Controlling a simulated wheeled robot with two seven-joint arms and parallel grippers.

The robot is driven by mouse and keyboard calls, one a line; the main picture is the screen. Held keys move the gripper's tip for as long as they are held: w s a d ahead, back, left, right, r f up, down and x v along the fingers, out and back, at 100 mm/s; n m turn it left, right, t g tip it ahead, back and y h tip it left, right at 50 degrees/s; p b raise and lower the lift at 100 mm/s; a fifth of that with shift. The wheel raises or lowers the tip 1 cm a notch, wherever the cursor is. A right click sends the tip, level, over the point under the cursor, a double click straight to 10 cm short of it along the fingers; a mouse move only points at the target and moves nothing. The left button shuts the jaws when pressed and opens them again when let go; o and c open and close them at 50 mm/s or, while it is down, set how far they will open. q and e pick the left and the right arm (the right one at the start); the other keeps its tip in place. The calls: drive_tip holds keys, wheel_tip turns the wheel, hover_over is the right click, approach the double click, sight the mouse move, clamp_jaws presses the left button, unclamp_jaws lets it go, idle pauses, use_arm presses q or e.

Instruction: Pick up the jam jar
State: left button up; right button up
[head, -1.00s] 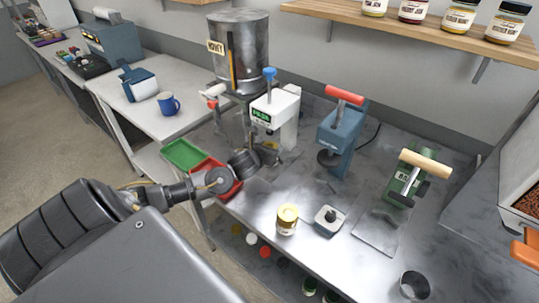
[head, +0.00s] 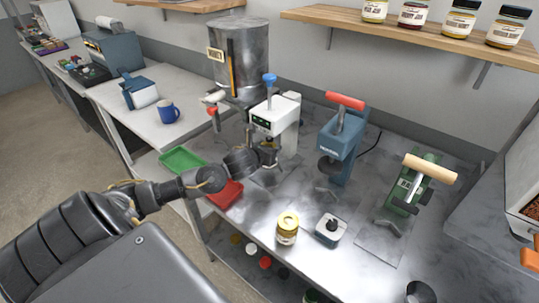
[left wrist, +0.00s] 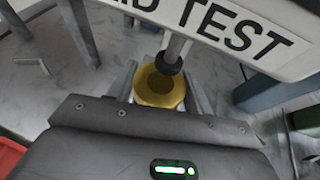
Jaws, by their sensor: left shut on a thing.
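A jar with a gold lid (left wrist: 160,86) stands under the dark plunger of the white press marked "TEST" (left wrist: 245,30) in the left wrist view. My left gripper (left wrist: 160,95) is shut on this jar, with one finger at each side. In the head view my left gripper (head: 262,156) reaches in at the base of the white press (head: 284,122), and the jar there is small and partly hidden. Its label and contents cannot be made out. My right gripper is not in view.
A blue press (head: 342,145) and a green press (head: 415,185) stand to the right on the bench. A green tray (head: 183,160) and a red tray (head: 226,194) lie at the left. A small grey device (head: 331,227) sits beside the yellow-lidded jar. A shelf (head: 390,30) holds several jars.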

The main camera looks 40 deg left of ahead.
use_arm(q)
drive_tip(key=s+d+b, duration=0.1)
drive_tip(key=s+d, duration=0.1)
drive_tip(key=s, duration=0.6)
drive_tip(key=s+d+b, duration=0.1)
drive_tip(key=s+d, duration=0.1)
drive_tip(key=s, duration=0.6)
drive_tip(key=shift+s+d+f, duration=0.15)
drive_tip(key=shift+s+d, duration=0.1)
drive_tip(key=shift+s, duration=0.05)
drive_tip(key=shift+s+a, duration=0.1)
